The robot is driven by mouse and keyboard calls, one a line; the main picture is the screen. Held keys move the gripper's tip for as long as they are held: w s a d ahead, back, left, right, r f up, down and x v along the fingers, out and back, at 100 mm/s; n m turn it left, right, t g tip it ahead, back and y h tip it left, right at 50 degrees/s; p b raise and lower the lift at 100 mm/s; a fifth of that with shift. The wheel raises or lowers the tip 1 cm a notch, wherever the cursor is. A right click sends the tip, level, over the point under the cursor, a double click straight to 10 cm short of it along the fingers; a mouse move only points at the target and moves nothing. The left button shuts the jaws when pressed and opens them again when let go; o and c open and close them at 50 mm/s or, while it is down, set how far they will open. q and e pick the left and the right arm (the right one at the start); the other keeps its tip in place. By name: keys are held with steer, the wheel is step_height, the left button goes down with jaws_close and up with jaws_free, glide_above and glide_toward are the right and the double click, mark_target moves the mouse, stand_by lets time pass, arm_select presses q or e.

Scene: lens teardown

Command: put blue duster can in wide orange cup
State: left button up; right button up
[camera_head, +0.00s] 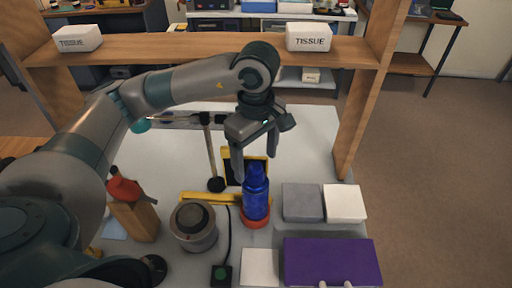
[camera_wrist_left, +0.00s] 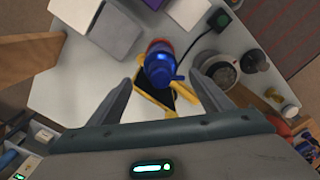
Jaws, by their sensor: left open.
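The blue duster can (camera_head: 256,195) stands upright with its base in the round orange-red cup (camera_head: 255,221). In the left wrist view the can (camera_wrist_left: 160,66) is seen from above, with a bit of the cup's rim (camera_wrist_left: 156,43) beyond it. My left gripper (camera_head: 256,168) is open above the can, fingers pointing down, one on either side of its top. The left wrist view shows the fingers (camera_wrist_left: 163,82) spread apart, with clear gaps to the can. The can hides the cup's inside. My right gripper cannot be made out.
A grey lens-like cylinder (camera_head: 194,226) and a yellow bar (camera_head: 205,198) are left of the cup. Grey (camera_head: 302,203) and white (camera_head: 345,204) blocks and a purple box (camera_head: 332,262) are right. A wooden shelf (camera_head: 190,48) spans behind. The table's back is mostly clear.

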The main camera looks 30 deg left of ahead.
arm_select(q)
steer(key=shift+r+b, duration=0.55)
steer(key=shift+r, duration=2.05)
steer(key=shift+s, duration=0.1)
